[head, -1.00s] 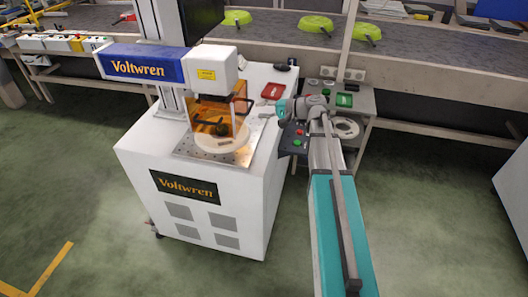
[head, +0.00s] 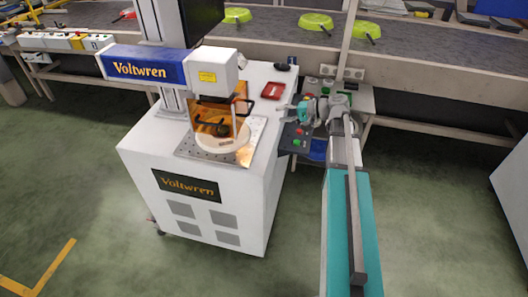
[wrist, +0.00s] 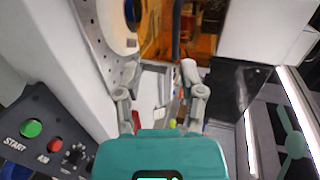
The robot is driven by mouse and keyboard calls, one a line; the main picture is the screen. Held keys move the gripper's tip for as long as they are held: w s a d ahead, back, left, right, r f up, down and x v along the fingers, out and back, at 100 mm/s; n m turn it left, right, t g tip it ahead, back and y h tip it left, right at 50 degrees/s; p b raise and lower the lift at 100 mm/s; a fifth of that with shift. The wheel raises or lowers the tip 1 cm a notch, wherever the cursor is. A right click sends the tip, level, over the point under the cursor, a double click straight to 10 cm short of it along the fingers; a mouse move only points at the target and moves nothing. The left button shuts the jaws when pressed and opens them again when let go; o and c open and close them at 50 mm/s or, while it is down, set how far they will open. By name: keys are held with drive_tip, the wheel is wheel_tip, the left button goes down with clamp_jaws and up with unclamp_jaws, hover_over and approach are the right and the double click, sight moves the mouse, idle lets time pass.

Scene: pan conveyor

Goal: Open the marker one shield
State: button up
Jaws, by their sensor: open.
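The marker (head: 205,170) is a white Voltwren machine with a blue head. How far the shield stands open is hard to tell. My gripper (head: 287,107) is to the right of the handle, pointing left at it, apart from it and empty. In the wrist view my gripper (wrist: 160,77) has its fingers spread. The shield (wrist: 203,45) and the dark handle bar (wrist: 177,30) show beyond the fingertips.
A red tray (head: 272,91) lies on the marker's top. A control panel (head: 298,137) with a green START button (wrist: 31,128) is close below my gripper. The conveyor (head: 285,38) with green pans (head: 315,21) runs behind. Open floor lies in front.

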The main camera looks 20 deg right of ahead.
drive_tip(key=s+a+f+n+g+h+p, duration=0.3)
drive_tip(key=s+a+g+h+p, duration=0.3)
drive_tip(key=a, duration=0.4)
drive_tip(key=s+a+r+n+h+p, duration=0.1)
drive_tip(key=s+r+n+h+p, duration=0.1)
drive_tip(key=s+h+p, duration=0.4)
drive_tip(key=shift+s+a+r+n+g+h+p, duration=0.35)
drive_tip(key=shift+s+r+g+h, duration=0.1)
drive_tip(key=shift+s, duration=1.9)
